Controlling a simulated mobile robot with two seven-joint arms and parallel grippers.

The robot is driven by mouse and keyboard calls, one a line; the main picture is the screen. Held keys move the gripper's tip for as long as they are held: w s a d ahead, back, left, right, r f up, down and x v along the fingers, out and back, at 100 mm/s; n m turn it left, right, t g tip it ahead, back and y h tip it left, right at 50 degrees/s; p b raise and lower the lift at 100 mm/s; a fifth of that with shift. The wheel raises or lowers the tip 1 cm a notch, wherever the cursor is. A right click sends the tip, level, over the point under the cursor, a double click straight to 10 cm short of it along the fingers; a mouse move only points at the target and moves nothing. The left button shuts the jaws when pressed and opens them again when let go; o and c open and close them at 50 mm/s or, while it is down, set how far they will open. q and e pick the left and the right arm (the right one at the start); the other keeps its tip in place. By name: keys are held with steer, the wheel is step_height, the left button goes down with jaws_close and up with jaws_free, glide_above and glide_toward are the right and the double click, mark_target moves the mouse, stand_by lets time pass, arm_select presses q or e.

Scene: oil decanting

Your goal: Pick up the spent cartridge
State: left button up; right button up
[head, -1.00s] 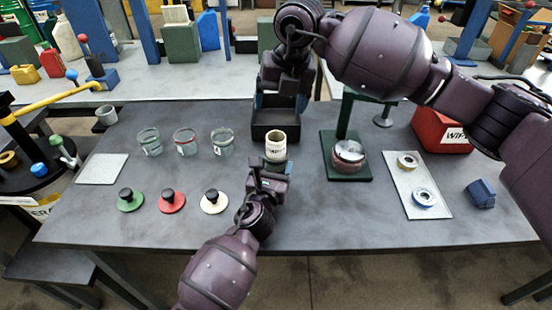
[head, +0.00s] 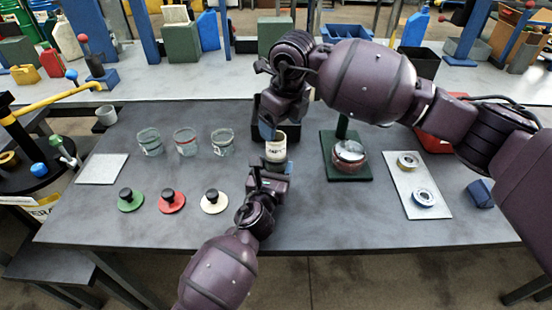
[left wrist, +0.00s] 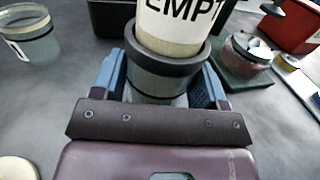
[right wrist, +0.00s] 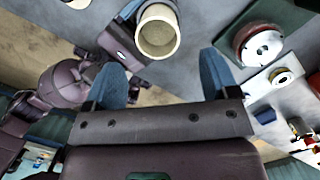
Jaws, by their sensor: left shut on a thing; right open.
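The spent cartridge (head: 276,151) is an open-topped, off-white cylinder. In the left wrist view its lettering reads "EMPT" (left wrist: 178,22), cut off by the frame. It stands upright in a grey see-through cup with a dark rim (left wrist: 160,72). My left gripper (head: 270,168) is shut on this cup, a blue finger on each side. My right gripper (head: 268,130) is open and empty, close above and behind the cartridge. In the right wrist view the cartridge's open mouth (right wrist: 157,32) lies beyond the space between my open right fingers (right wrist: 162,78), apart from both.
Several grey cups stand left of the cartridge, with green (head: 131,200), red (head: 172,201) and cream (head: 214,201) knobbed lids before them. A green press stand (head: 346,172) and a pale tray with two rings (head: 418,180) are right. My right arm covers part of a red box (head: 432,143).

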steer(key=shift+w+a+f, duration=0.2)
steer(key=shift+a+f, duration=0.05)
steer(key=shift+f, duration=0.95)
steer(key=shift+w+a+f, duration=0.2)
steer(key=shift+w+f, duration=0.05)
steer(key=shift+f, duration=1)
steer(key=shift+w+a+f, duration=0.2)
steer(key=shift+a+f, duration=0.05)
steer(key=shift+f, duration=0.95)
steer(key=c, duration=1.2)
steer(key=shift+c, duration=0.2)
step_height(320, 180, up, 18)
glide_above(275, 144)
steer(key=w, duration=0.3)
steer(key=shift+s, duration=0.2)
